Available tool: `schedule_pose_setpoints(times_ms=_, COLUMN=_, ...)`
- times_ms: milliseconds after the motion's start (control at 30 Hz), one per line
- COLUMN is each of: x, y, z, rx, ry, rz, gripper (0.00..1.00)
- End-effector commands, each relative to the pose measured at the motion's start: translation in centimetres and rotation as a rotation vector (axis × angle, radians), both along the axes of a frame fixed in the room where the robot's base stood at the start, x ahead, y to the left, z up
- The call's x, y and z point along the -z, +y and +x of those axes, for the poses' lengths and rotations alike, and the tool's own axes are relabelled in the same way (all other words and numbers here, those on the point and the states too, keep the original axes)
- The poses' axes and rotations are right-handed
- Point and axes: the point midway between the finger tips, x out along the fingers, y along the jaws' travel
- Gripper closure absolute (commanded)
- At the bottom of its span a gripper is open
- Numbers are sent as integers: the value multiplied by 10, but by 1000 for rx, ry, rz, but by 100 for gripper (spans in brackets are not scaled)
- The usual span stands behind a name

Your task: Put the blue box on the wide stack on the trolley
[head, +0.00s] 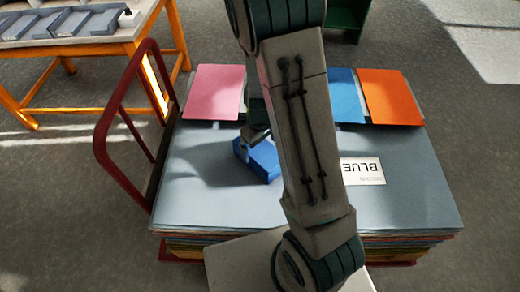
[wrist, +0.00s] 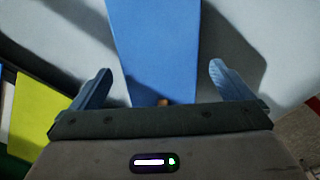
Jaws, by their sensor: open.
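The blue box (head: 258,160) lies on the grey-blue top sheet of the wide stack (head: 405,195), left of its middle. The stack rests on the red-framed trolley (head: 108,125). My arm crosses in front and hides part of the stack and perhaps part of the box. In the wrist view, the blue box (wrist: 155,45) reaches between the two fingers of my gripper (wrist: 160,72). The fingers are apart, with a gap on each side of the box. In the head view the fingertips are mostly hidden behind the arm.
Pink (head: 214,92), blue (head: 346,97) and orange (head: 391,97) sheets lie along the stack's far edge. A white label reading BLUE (head: 362,171) lies on the right. An orange-legged table (head: 85,45) with grey trays stands at the back left. Open floor lies to the right.

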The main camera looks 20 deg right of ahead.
Motion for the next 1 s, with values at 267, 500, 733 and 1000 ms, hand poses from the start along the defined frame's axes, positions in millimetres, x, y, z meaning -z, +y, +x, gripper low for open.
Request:
schedule_pose_setpoints(times_ms=267, x=-56, y=0, z=1, rx=-1, ry=-4, rz=0, gripper=0)
schedule_pose_setpoints(times_ms=500, x=-79, y=0, z=0, rx=1, ry=-2, rz=1, gripper=0)
schedule_pose_setpoints(times_ms=733, x=-113, y=3, z=-14, rx=70, ry=-33, rz=32, gripper=0)
schedule_pose_setpoints(times_ms=1000, x=-181, y=6, z=-62, rx=246, ry=-114, rz=75, gripper=0)
